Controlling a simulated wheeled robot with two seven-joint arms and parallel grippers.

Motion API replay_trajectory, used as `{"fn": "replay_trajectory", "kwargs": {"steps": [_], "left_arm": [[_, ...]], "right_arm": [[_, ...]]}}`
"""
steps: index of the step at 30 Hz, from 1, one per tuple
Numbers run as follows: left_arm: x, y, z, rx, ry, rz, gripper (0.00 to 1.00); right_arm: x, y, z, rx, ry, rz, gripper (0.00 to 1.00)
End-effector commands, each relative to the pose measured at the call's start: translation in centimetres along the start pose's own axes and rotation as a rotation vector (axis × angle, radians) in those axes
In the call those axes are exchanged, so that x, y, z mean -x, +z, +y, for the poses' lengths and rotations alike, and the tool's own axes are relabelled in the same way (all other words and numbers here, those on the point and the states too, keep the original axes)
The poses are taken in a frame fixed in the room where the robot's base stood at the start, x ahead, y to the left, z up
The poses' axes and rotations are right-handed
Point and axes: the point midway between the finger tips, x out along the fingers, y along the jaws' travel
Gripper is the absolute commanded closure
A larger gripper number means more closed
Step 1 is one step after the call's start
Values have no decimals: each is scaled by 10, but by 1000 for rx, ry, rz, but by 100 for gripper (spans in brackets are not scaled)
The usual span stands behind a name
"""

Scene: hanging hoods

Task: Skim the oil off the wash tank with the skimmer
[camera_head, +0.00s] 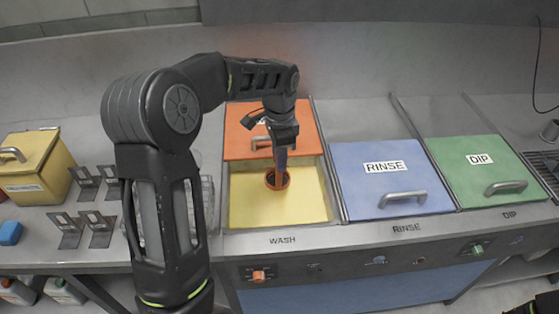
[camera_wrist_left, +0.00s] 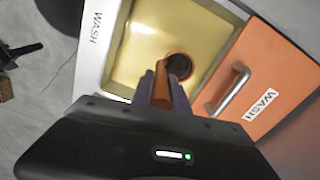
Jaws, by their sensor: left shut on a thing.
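The wash tank (camera_head: 282,229) is half uncovered, its orange lid (camera_head: 240,143) slid over the back part. A yellow oily surface (camera_head: 305,207) fills the open front part; it also shows in the left wrist view (camera_wrist_left: 150,30). My left gripper (camera_head: 282,150) is over the tank, pointing down, shut on the handle of the orange skimmer (camera_head: 277,181). The skimmer's round dark cup (camera_wrist_left: 180,66) is at the yellow surface, near the lid's edge. I cannot tell how deep it sits. The gripper hides part of the handle.
A blue lid (camera_head: 365,185) covers the rinse tank and a green lid (camera_head: 470,160) the dip tank. Left of the wash tank are several metal brackets (camera_head: 98,230), a clear container and a yellow box (camera_head: 38,165). A dark part, perhaps my right arm, shows bottom right.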

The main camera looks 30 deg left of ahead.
Motion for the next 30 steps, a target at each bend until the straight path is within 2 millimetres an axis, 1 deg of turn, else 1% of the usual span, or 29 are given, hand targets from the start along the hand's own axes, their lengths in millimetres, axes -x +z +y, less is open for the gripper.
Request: {"fn": "replay_trajectory", "kwargs": {"steps": [1,8,15,18,30], "left_arm": [[11,0,0,0,-1,2,100],[36,0,0,0,-1,1,100],[56,0,0,0,-1,1,100],[58,0,0,0,-1,1,100],[58,0,0,0,-1,1,100]], "right_arm": [[8,1,-2,-1,1,-1,100],[25,1,-6,-4,7,-8,100],[33,1,-7,-6,11,-13,100],[34,1,-7,-6,11,-13,100],[33,1,-7,-6,11,-13,100]]}}
